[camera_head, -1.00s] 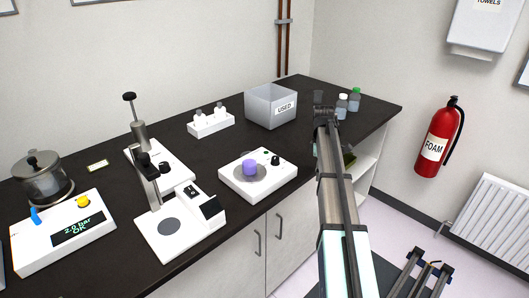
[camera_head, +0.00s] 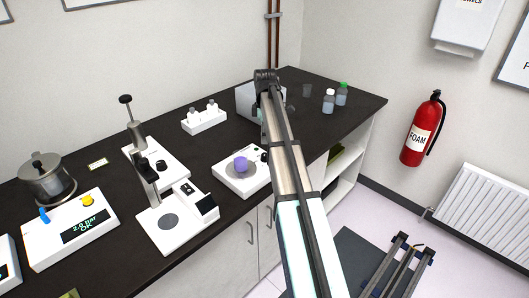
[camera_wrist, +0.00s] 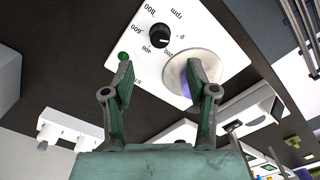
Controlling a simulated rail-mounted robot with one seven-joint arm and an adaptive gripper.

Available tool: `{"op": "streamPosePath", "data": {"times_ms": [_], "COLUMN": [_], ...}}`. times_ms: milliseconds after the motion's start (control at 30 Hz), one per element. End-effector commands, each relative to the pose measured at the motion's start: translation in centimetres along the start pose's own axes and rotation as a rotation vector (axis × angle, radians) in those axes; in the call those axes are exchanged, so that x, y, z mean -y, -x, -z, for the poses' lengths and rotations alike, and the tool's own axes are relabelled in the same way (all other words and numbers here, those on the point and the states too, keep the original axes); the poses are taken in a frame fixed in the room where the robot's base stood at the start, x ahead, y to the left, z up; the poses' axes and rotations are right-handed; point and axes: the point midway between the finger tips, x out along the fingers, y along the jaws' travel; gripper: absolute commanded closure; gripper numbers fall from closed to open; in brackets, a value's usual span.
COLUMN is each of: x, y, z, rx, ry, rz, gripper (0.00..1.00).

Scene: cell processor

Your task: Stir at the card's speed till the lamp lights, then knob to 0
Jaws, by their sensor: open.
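The white stirrer (camera_head: 229,181) stands on the dark bench with a purple vessel (camera_head: 240,164) on its round plate. I cannot tell whether the lamp is lit or exactly where the knob points. My gripper (camera_wrist: 160,84) is open and empty over the stirrer, apart from the knob, with one finger overlapping the plate in view. In the head view my arm hides the gripper. A small cream card (camera_head: 98,164) lies at the back left, its text unreadable.
A press-like device (camera_head: 178,226) stands left of the stirrer, and a pressure unit (camera_head: 73,232) and metal pot (camera_head: 45,180) are further left. A white bottle rack (camera_head: 204,121) and grey bin (camera_head: 246,103) stand behind. Small bottles (camera_head: 328,102) are at the right.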

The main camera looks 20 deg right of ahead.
Motion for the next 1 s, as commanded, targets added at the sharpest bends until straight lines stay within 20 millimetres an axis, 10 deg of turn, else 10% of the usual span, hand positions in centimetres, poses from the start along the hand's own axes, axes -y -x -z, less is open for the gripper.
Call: {"op": "streamPosePath", "data": {"times_ms": [500,1000], "x": [0.0,0.0], "y": [-8.3,-9.9], "z": [0.0,0.0], "rx": [0.0,0.0], "ry": [-0.001,-0.001], "rz": [0.001,-0.001], "gripper": [0.42,0.42]}}
